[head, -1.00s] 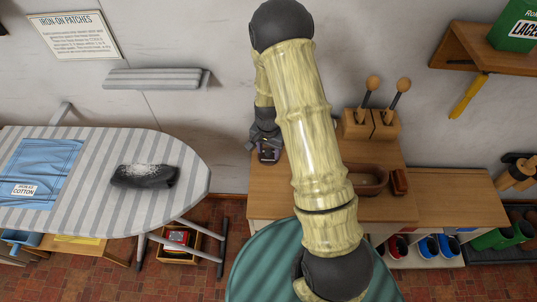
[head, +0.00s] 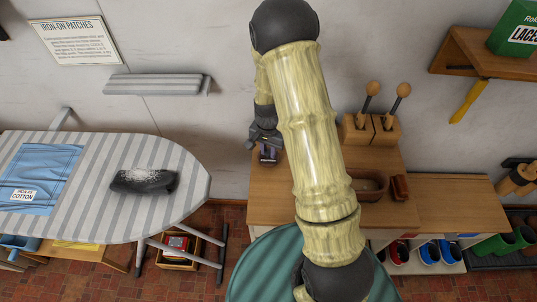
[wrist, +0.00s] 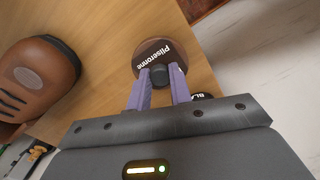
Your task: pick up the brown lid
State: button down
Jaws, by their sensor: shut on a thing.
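The brown lid (wrist: 150,50) is round, with white lettering and a dark knob (wrist: 160,73) on top. It shows in the wrist view just beyond my fingertips. My gripper (wrist: 163,76) has its two purple fingers closed on the knob, one on each side. In the head view my gripper (head: 268,155) is over the left end of the wooden bench (head: 285,192). The lid cannot be made out there. Whether the lid is clear of the surface below it cannot be told.
A brown rounded object with dark slots (wrist: 35,78) lies left in the wrist view. A dark item with white letters (wrist: 202,97) is partly hidden by a finger. An ironing board (head: 90,215) is left.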

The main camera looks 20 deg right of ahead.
aim_at(269, 151)
notch_tip(269, 151, up, 7)
dwell(0.3)
dwell(0.5)
